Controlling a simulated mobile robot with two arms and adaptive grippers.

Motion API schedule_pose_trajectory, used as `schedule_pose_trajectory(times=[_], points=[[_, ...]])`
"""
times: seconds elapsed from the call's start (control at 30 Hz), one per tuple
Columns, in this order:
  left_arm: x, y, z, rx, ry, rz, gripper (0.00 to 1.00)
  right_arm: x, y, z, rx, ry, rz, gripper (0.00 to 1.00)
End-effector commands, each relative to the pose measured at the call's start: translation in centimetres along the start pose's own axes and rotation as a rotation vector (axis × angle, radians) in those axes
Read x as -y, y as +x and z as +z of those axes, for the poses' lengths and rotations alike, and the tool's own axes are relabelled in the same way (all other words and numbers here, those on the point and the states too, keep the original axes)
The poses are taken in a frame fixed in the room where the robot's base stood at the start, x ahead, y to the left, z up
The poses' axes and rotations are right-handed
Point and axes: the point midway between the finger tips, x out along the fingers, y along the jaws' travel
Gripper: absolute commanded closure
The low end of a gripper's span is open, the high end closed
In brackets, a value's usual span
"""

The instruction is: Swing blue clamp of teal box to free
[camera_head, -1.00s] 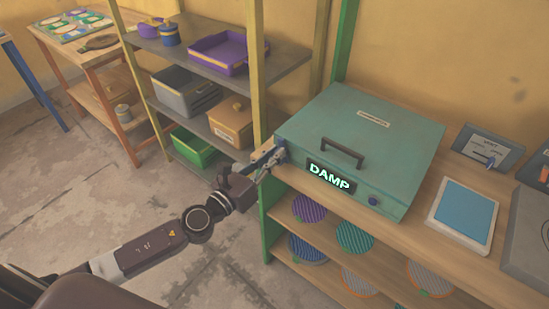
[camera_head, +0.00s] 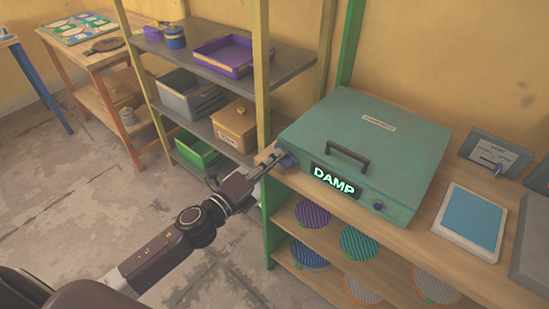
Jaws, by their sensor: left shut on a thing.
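The teal box (camera_head: 375,140) sits closed on the wooden shelf top, with a dark handle and a lit sign reading DAMP (camera_head: 334,181) on its front. The blue clamp (camera_head: 287,160) is at the box's front left corner, small and partly hidden by my gripper. My left gripper (camera_head: 272,164) reaches in from the lower left and is shut on the blue clamp. A blue knob (camera_head: 378,206) shows at the box's front right. My right gripper is not in view.
A tablet-like panel (camera_head: 471,220) and a grey box with a blue lever (camera_head: 494,156) stand right of the teal box. Striped discs (camera_head: 312,214) lie on the shelf below. A shelf rack with a purple tray (camera_head: 222,57) stands behind my arm. The floor at left is clear.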

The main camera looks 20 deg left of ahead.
Motion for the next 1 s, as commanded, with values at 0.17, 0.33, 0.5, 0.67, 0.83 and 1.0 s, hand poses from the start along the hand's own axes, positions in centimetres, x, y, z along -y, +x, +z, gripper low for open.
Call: schedule_pose_trajectory(times=[0.17,0.33,0.5,0.67,0.83,1.0], points=[[-0.2,0.0,0.09,0.002,-0.142,0.001,1.0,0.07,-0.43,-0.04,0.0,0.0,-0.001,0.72],[-0.4,0.01,0.01,0.002,-0.251,0.001,1.0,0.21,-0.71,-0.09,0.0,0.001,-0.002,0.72],[-0.54,0.0,0.0,0.002,-0.322,0.0,1.0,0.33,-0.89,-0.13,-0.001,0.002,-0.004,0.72],[-0.66,0.0,-0.02,0.002,-0.359,0.001,1.0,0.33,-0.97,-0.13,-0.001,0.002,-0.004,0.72],[-0.71,0.0,-0.04,0.002,-0.375,0.001,1.0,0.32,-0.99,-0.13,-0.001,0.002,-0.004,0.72],[-0.73,0.0,-0.06,0.002,-0.377,0.001,1.0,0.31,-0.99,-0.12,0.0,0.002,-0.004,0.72]])
